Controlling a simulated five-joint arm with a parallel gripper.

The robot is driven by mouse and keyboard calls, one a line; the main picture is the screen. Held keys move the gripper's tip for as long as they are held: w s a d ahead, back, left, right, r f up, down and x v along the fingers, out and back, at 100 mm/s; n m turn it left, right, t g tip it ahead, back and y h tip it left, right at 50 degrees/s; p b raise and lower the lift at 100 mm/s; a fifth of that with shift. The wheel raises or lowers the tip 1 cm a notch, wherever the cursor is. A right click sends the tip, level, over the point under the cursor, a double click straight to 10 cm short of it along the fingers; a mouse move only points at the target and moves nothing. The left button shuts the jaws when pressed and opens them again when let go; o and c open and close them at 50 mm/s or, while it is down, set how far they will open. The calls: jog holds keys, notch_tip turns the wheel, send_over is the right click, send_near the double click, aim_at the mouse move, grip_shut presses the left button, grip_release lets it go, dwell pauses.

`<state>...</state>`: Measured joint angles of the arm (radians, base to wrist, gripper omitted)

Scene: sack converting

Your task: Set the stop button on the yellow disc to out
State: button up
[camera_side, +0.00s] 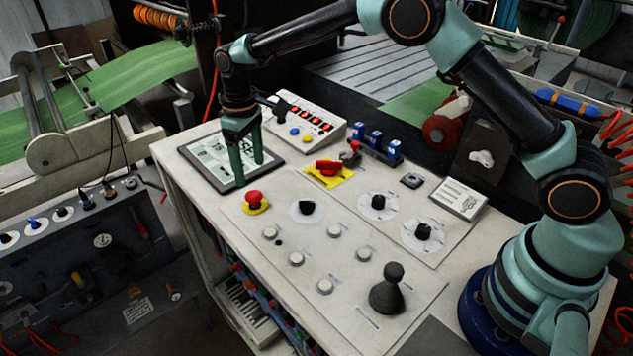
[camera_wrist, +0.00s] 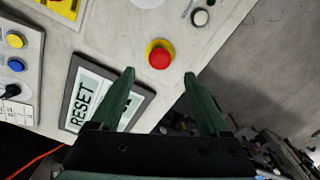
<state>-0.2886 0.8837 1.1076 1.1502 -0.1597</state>
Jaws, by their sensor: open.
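The red stop button (camera_side: 254,196) sits on a round yellow disc (camera_side: 256,209) near the left edge of the white console top. In the wrist view the red button (camera_wrist: 160,56) stands on its yellow disc (camera_wrist: 153,44), ahead of my fingertips and between their lines. My gripper (camera_side: 250,176) is open and empty, pointing down above the tablet-like panel at the console's back left. It also shows in the wrist view (camera_wrist: 159,75), with its two green fingers apart and not touching the button. Whether the button is in or out I cannot tell.
A red switch on a yellow square (camera_side: 328,171), a black knob (camera_side: 306,207), white buttons (camera_side: 297,259) and a black joystick (camera_side: 388,290) stand on the console (camera_side: 222,221). The console's left edge is close to the button.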

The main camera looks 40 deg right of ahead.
notch_tip(320, 180, up, 6)
dwell(0.5)
jog(key=s+d+r+m+t, duration=0.2)
jog(key=s+d+r+t, duration=0.1)
jog(key=s+d+r, duration=0.65)
jog(key=s+d+m+t, duration=0.1)
jog(key=s+d, duration=0.2)
jog(key=s, duration=0.4)
jog(key=s+d+m+t, duration=0.1)
jog(key=s+d+m, duration=0.1)
jog(key=s, duration=0.4)
jog(key=shift+s+d+t, duration=0.3)
jog(key=shift+s+d, duration=0.1)
jog(key=shift+d, duration=0.05)
jog(key=shift+r, duration=0.1)
